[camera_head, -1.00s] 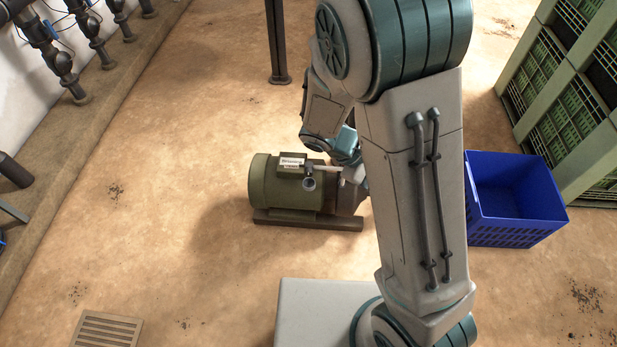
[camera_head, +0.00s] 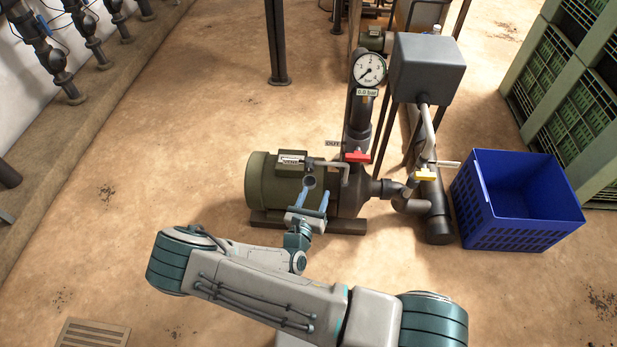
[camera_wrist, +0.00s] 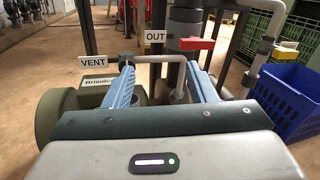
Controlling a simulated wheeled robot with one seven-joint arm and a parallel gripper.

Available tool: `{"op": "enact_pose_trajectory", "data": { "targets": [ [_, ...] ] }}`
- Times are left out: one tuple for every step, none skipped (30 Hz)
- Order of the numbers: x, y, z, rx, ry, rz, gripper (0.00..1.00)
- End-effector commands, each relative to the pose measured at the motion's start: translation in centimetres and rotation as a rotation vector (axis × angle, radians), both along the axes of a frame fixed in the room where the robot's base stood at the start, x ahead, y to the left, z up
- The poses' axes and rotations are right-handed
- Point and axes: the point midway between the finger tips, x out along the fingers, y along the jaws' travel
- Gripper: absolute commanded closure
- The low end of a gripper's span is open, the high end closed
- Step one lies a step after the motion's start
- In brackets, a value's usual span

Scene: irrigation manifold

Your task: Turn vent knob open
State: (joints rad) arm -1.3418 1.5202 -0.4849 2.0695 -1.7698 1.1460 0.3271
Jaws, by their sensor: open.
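I cannot tell whether the left finger touches the knob.
The green pump (camera_head: 262,183) stands on the floor. A red-handled valve (camera_head: 357,157), an OUT label (camera_wrist: 155,36) and a gauge (camera_head: 369,69) reading 0.0 bar are right of the knob. A yellow handle (camera_head: 424,177) and blue crate (camera_head: 515,236) are farther right.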

Motion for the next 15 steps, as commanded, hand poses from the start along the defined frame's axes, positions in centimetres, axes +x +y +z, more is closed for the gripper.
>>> {"op": "enact_pose_trajectory", "data": {
  "targets": [
    [-0.2,0.7,-1.8,-0.047,0.010,0.063,0.49],
    [-0.3,1.1,-2.4,-0.067,0.015,0.093,0.49],
    [-0.4,1.6,-3.2,-0.091,0.022,0.130,0.49],
    [-0.4,1.8,-3.7,-0.105,0.027,0.154,0.49],
    [-0.5,2.1,-4.1,-0.118,0.031,0.174,0.49],
    [-0.6,2.4,-4.5,-0.132,0.034,0.196,0.49],
    [-0.6,2.5,-4.8,-0.140,0.036,0.209,0.49],
    [-0.6,2.6,-5.0,-0.147,0.038,0.219,0.49],
    [-0.6,2.7,-5.1,-0.153,0.040,0.227,0.49],
    [-0.4,2.7,-5.2,-0.156,0.040,0.232,0.49],
    [-0.3,2.8,-5.3,-0.157,0.041,0.234,0.49],
    [0.0,2.8,-5.3,-0.158,0.042,0.236,0.49],
    [0.4,2.8,-5.3,-0.157,0.042,0.236,0.49],
    [0.8,2.8,-5.3,-0.157,0.041,0.235,0.49],
    [1.4,2.7,-5.3,-0.156,0.039,0.235,0.49]
  ]
}}
